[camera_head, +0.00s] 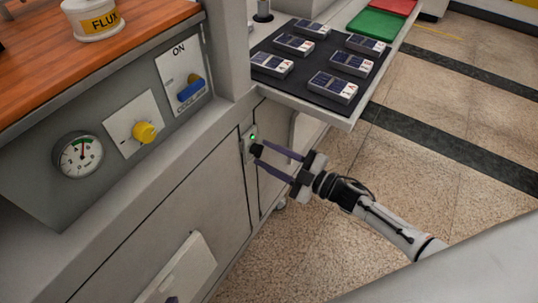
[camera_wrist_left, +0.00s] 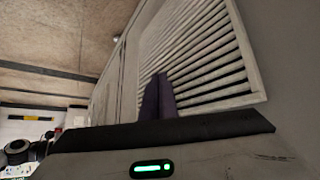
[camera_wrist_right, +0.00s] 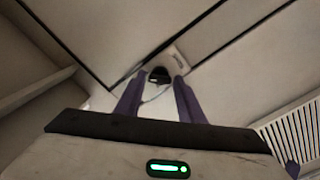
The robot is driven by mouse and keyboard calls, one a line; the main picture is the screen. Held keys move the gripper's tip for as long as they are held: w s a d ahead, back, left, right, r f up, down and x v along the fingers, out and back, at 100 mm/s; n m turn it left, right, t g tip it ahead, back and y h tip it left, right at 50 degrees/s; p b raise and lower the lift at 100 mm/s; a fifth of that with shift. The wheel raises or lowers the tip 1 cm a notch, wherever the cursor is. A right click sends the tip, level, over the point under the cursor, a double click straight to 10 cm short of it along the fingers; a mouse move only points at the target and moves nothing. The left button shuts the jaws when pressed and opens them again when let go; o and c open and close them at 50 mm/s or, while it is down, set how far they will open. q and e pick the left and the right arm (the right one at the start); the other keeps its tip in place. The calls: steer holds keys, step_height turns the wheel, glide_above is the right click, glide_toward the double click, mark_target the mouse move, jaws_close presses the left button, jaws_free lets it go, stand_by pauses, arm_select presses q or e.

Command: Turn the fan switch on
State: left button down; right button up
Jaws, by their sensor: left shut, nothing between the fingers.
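A small plate with a lit green light and a black switch knob (camera_head: 256,150) sits on the cabinet front, below the shelf. It is probably the fan switch; its label is unreadable. The knob also shows in the right wrist view (camera_wrist_right: 160,75). My right gripper (camera_head: 262,154) points at it with fingers apart, one on either side of the knob; firm contact cannot be made out. My left gripper (camera_wrist_left: 160,76) is shut and empty in front of a louvred vent (camera_wrist_left: 195,50). Only its purple tip shows at the head view's bottom edge (camera_head: 172,299).
A grey panel holds a gauge (camera_head: 78,155), a yellow knob (camera_head: 145,132) and a blue switch (camera_head: 191,90) under an "ON" label. A shelf with a black mat (camera_head: 310,88) and several boxes juts out above my right gripper. Open floor lies to the right.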

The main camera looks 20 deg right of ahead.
steer(key=shift+o, duration=1)
steer(key=v, duration=1)
steer(key=shift+s+d, duration=0.1)
